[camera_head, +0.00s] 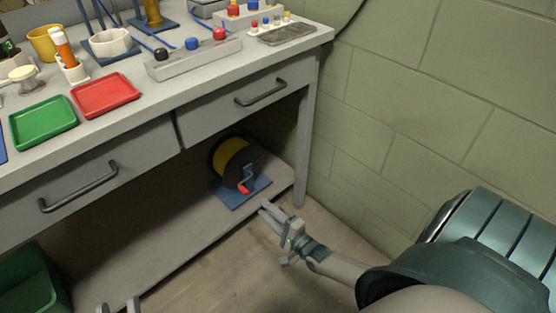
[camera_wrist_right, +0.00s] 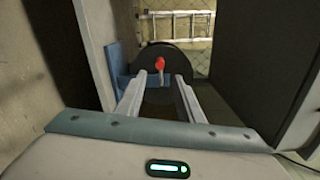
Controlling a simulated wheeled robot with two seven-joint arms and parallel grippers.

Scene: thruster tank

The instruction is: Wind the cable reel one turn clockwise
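The cable reel (camera_head: 237,160), with yellow cable and dark flanges, stands on a blue base (camera_head: 236,198) on the bench's lower shelf. Its crank has a red handle (camera_head: 243,189), low on the near side. In the right wrist view the red handle (camera_wrist_right: 160,63) shows in front of the dark flange (camera_wrist_right: 178,58). My right gripper (camera_head: 266,208) is open and empty, just short of the handle. In the wrist view the handle lines up between its fingertips (camera_wrist_right: 160,76), seemingly still beyond them. My left gripper (camera_head: 118,305) shows two parted fingertips at the bottom edge, empty.
The workbench top (camera_head: 180,95) with drawers overhangs the reel. A drawer handle (camera_head: 262,93) sticks out above, and a bench leg (camera_head: 303,150) stands right of the reel. A block wall (camera_head: 430,110) bounds the right. A green bin (camera_head: 30,285) is at lower left.

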